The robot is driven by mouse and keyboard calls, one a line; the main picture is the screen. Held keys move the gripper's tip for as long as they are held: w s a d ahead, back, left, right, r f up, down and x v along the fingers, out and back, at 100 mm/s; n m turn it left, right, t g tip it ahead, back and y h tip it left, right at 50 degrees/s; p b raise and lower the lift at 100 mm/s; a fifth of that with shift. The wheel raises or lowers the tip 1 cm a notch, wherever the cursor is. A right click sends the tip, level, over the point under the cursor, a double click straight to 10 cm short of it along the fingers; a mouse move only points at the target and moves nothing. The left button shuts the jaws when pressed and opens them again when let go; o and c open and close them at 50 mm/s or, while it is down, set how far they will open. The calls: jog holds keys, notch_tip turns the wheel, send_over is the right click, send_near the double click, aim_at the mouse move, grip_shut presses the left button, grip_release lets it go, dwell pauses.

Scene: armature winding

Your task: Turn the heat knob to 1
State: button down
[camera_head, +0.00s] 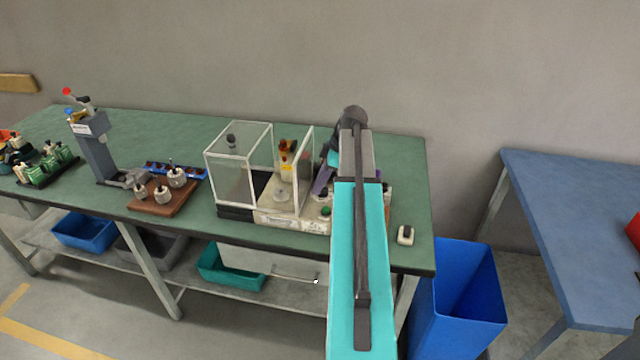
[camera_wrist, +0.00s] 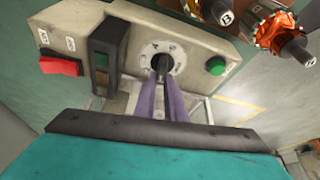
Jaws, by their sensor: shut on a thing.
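The heat knob (camera_wrist: 160,63) is a small black knob on a round white dial (camera_wrist: 176,50) in the wrist view. The dial is set in the cream front panel (camera_wrist: 110,20) of the machine. My gripper (camera_wrist: 162,72) has purple fingers, which reach up to the dial and are shut on the knob. The dial's markings are too small and partly covered to read, so the setting cannot be told. In the head view my arm hides the knob, and only a bit of a purple finger (camera_head: 322,181) shows beside the machine.
A red switch (camera_wrist: 62,66) and a green button (camera_wrist: 215,66) flank the dial. A dark upright block (camera_wrist: 103,55) stands close on its left. A clear-walled guard box (camera_head: 238,165) stands on the green bench (camera_head: 300,240). Wound armatures (camera_wrist: 270,25) lie at the upper right.

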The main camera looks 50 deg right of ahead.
jog(key=c, duration=1.8)
grip_release()
jog(key=shift+d, duration=0.1)
jog(key=shift+r, duration=0.1)
jog(key=b+v, duration=0.2)
jog(key=v, duration=1.1)
jog(key=shift+r, duration=0.4)
jog(key=shift+r, duration=0.1)
